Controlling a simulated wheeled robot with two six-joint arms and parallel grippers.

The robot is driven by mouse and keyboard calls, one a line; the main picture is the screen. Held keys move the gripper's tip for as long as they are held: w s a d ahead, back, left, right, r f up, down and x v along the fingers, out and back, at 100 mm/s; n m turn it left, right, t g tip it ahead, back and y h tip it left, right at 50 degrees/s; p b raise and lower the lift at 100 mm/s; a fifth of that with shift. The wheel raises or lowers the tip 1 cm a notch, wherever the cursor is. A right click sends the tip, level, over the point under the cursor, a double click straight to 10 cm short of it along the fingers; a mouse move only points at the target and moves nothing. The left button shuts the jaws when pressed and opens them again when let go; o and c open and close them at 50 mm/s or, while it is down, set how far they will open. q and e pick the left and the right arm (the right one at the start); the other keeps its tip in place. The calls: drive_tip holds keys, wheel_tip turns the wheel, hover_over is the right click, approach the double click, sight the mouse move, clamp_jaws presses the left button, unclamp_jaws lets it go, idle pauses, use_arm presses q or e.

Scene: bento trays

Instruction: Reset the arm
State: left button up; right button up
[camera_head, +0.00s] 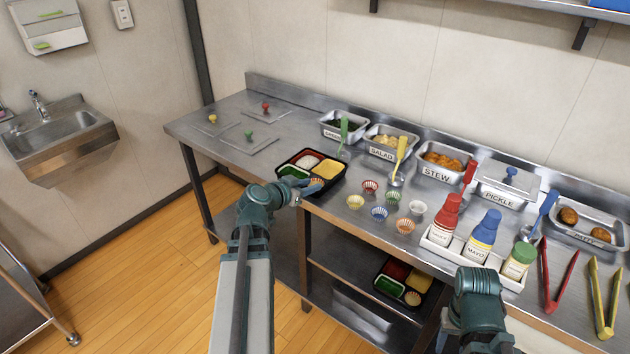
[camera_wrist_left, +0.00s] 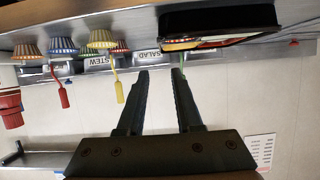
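My left arm reaches up from the bottom of the head view. Its gripper (camera_head: 312,189) is at the front right edge of a black bento tray (camera_head: 283,165) on the steel counter. The tray holds green, white, red and yellow portions, and a small orange cup (camera_head: 317,182) shows near the gripper. In the left wrist view, which is upside down, the two dark fingers (camera_wrist_left: 160,72) are apart with nothing between them. The tray (camera_wrist_left: 225,20) shows just beyond them. My right arm (camera_head: 478,302) shows at the bottom right; its gripper is not visible.
Colored paper cups (camera_head: 378,213) stand right of the tray. Behind are food pans, including stew (camera_head: 437,174) and pickle (camera_head: 498,197). A sauce bottle caddy (camera_head: 452,252) and tongs (camera_head: 601,300) are at right. A second filled tray (camera_head: 401,282) sits on the lower shelf.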

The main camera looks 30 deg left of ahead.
idle(0.6)
use_arm(q)
drive_tip(key=s+d+f+m+g+h+p, duration=0.1)
drive_tip(key=d+f+m+g+h+p, duration=0.2)
drive_tip(key=d, duration=0.9)
drive_tip(key=s+d+f+g+h+p, duration=0.15)
drive_tip(key=d+g, duration=0.35)
drive_tip(key=d, duration=0.8)
drive_tip(key=s+d+r+g+y+p, duration=0.1)
drive_tip(key=s+d+g+y+p, duration=0.4)
drive_tip(key=s+d, duration=0.6)
drive_tip(key=s+g+y, duration=0.1)
drive_tip(key=s+y, duration=0.1)
drive_tip(key=s, duration=0.1)
drive_tip(key=shift+d, duration=0.2)
drive_tip(key=shift+w, duration=0.1)
